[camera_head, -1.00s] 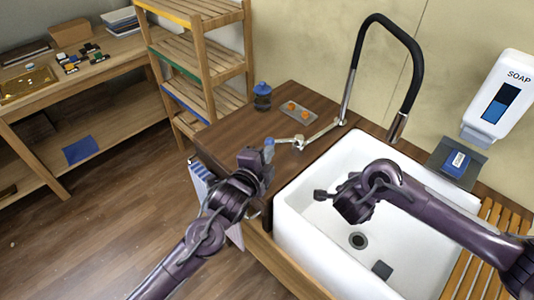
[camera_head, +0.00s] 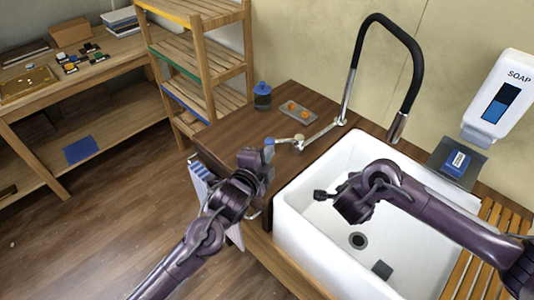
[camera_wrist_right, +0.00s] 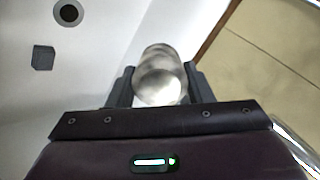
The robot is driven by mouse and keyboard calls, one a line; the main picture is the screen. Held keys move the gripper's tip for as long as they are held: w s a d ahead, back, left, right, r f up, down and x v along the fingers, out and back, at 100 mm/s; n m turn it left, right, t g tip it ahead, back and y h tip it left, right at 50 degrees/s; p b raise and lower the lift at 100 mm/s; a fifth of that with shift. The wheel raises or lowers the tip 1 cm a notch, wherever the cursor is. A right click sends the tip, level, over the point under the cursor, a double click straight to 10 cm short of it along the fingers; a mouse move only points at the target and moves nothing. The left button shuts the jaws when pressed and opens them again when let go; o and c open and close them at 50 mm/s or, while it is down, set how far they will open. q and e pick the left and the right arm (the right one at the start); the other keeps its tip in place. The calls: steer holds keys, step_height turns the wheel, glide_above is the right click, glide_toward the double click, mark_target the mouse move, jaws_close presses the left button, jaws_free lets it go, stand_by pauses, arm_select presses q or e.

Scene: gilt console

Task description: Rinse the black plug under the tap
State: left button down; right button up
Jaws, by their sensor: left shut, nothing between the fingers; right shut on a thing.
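My right gripper (camera_head: 322,195) is over the sink, left of and below the tap's spout (camera_head: 398,127). In the right wrist view its fingers (camera_wrist_right: 158,88) are shut on a shiny grey rounded piece (camera_wrist_right: 160,78); the head view barely shows it. A small dark block (camera_head: 382,269) lies on the sink floor, and it also shows in the right wrist view (camera_wrist_right: 42,57). I cannot tell whether this block or the held piece is the black plug. I see no clear water stream.
The white sink (camera_head: 290,225) has a round drain (camera_head: 358,240). On the wooden counter (camera_head: 235,125) stand a blue-lidded jar (camera_head: 262,96) and a small tray (camera_head: 299,110) with orange pieces. A soap dispenser (camera_head: 497,100) hangs at right. A shelf (camera_head: 200,60) stands behind left.

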steer(key=shift+r, duration=0.1)
steer(key=shift+s+a+r+p, duration=0.15)
steer(key=shift+r+p, duration=0.1)
steer(key=shift+p, duration=0.2)
steer(key=p+v, duration=0.5)
steer(key=shift+s+a, duration=0.3)
steer(key=shift+s, duration=0.05)
stand_by(0.9)
